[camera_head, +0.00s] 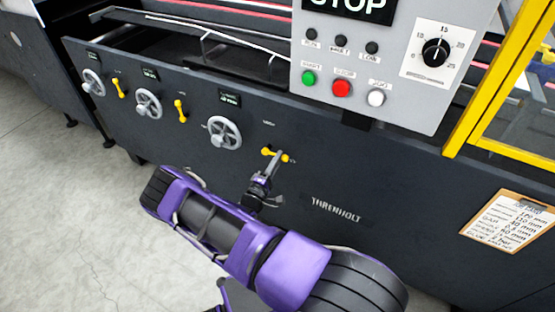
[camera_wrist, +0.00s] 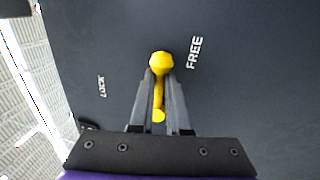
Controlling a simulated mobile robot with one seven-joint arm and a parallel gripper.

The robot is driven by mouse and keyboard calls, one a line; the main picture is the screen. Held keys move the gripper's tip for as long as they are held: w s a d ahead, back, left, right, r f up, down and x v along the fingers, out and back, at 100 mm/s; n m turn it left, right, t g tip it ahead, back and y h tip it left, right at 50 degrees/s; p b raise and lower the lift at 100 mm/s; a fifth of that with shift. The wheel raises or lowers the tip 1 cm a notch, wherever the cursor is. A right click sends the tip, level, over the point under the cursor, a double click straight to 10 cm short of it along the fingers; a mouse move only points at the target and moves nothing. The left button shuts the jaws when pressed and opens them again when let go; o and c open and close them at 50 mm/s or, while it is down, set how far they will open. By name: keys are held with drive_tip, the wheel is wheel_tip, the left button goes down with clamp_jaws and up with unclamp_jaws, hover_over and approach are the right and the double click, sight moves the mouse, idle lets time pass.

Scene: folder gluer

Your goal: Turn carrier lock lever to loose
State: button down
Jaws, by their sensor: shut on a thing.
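The carrier lock lever appears to be the rightmost yellow lever (camera_head: 285,157) on the dark machine panel, right of the third handwheel. In the wrist view the yellow lever (camera_wrist: 161,62) shows its round knob between my fingertips, and its shaft runs back between the fingers. My gripper (camera_head: 269,164) is shut on this lever. In the wrist view my gripper (camera_wrist: 159,76) covers the sides of the lever. A white LOCK label (camera_wrist: 102,86) is left of the lever and a white FREE label (camera_wrist: 195,53) is right of it. The knob lies nearer FREE.
Several grey handwheels, including one close by (camera_head: 223,133), and other yellow levers (camera_head: 181,110) line the panel to the left. A grey control box (camera_head: 390,110) with buttons and a dial juts out above right. A clipboard (camera_head: 508,221) hangs at right. The floor at left is clear.

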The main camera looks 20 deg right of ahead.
idle(0.4)
drive_tip(key=c, duration=0.9)
unclamp_jaws()
drive_tip(key=v, duration=1.7)
drive_tip(key=shift+s+p, duration=0.2)
drive_tip(key=shift+p, duration=0.1)
